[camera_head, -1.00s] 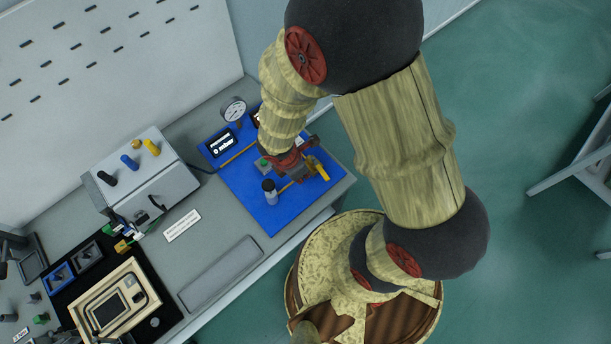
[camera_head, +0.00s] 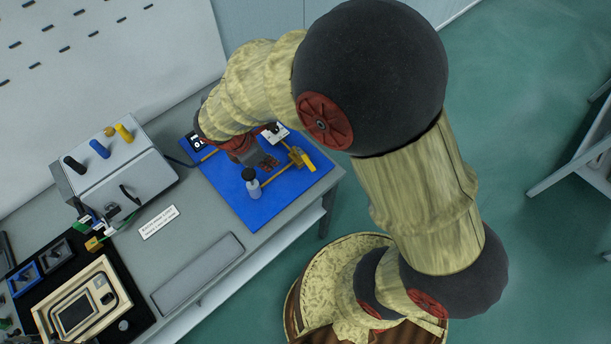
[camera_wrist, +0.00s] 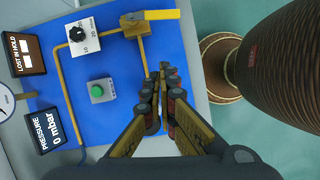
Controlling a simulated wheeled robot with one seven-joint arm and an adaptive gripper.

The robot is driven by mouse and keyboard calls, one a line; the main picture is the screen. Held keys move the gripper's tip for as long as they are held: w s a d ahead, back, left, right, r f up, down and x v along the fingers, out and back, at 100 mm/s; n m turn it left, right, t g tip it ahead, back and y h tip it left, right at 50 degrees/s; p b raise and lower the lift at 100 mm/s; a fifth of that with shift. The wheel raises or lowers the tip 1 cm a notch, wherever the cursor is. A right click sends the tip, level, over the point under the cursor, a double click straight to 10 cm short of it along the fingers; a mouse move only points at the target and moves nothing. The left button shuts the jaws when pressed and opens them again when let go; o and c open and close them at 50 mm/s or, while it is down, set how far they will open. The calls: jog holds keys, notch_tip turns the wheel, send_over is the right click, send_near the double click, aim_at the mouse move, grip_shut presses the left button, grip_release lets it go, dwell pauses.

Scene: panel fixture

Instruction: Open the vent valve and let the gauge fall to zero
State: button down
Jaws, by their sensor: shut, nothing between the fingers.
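A valve with a yellow lever handle (camera_head: 303,158) sits on a pipe on the blue panel (camera_head: 240,206). In the wrist view the lever (camera_wrist: 160,14) lies across the line of the vertical pipe. The pressure display (camera_wrist: 52,127) reads 0 mbar. Only an edge of the round dial gauge (camera_wrist: 5,102) shows in the wrist view, so its needle cannot be read; the arm hides it in the head view. My gripper (camera_head: 268,164) is shut and empty above the panel, apart from the lever. In the wrist view its fingertips (camera_wrist: 167,72) are below the lever.
A grey box (camera_head: 122,168) is at left.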

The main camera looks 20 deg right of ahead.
aim_at(305, 159)
jog(key=b+x, duration=0.1)
jog(key=x, duration=0.2)
jog(key=b+x, duration=0.1)
jog(key=x, duration=0.2)
jog(key=s+x, duration=0.1)
jog(key=x, duration=0.3)
jog(key=shift+w+d+b, duration=0.1)
jog(key=shift+d+b, duration=0.2)
jog(key=shift+b, duration=0.1)
jog(key=d, duration=0.3)
jog(key=shift+w+d, duration=0.1)
jog(key=shift+w, duration=0.15)
jog(key=shift+w+d, duration=0.1)
jog(key=shift+d, duration=0.3)
jog(key=shift+d+r+n+p, duration=0.15)
jog(key=shift+d+n+p, duration=0.2)
jog(key=shift+d+n, duration=0.25)
jog(key=shift+d+p, duration=0.3)
jog(key=shift+d, duration=0.1)
